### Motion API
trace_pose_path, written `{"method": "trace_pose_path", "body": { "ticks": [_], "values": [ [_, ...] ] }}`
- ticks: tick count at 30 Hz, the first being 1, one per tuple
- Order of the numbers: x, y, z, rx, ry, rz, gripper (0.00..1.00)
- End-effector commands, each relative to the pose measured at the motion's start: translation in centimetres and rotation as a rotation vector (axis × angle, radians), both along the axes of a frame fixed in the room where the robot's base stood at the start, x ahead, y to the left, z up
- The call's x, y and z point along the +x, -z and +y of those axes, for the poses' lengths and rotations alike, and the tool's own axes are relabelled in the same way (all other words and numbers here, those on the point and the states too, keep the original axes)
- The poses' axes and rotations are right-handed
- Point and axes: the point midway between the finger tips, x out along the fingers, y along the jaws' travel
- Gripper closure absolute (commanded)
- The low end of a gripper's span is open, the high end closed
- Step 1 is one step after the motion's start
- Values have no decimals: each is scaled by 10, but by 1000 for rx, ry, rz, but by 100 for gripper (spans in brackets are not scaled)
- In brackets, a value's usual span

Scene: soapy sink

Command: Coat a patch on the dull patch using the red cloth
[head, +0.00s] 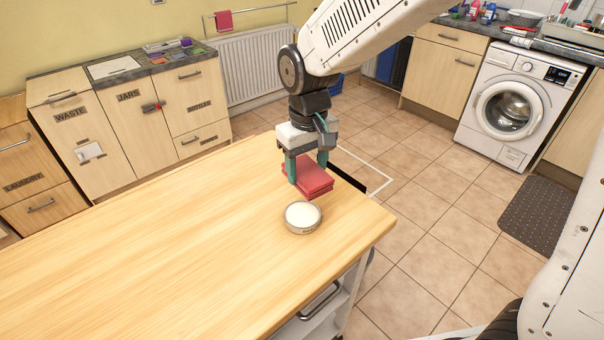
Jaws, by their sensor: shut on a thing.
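The red cloth (314,181) is a folded pad held between the fingers of my gripper (308,174), near the far right edge of the wooden worktop (160,240). My gripper points down and is shut on it. I cannot tell whether the cloth touches the worktop or hangs just above it. A round tin (302,217) with white contents stands open just in front of the cloth, close to the right corner of the worktop. I cannot make out a dull patch on any surface.
The worktop is bare to the left of the tin. Labelled cabinets (125,115) and a radiator (255,65) stand along the far wall. A washing machine (511,103) and a dark mat (543,214) are at the right, across open tiled floor (430,190).

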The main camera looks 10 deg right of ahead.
Motion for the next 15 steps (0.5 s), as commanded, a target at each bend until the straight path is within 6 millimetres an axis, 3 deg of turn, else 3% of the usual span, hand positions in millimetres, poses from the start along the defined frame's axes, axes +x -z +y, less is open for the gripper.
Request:
{"method": "trace_pose_path", "body": {
  "ticks": [3,6,15],
  "values": [
    [-23,-1,12,0,-80,-1,60],
    [-30,1,15,-1,-106,1,60],
    [-30,28,15,-1,-107,3,60]
  ]
}}
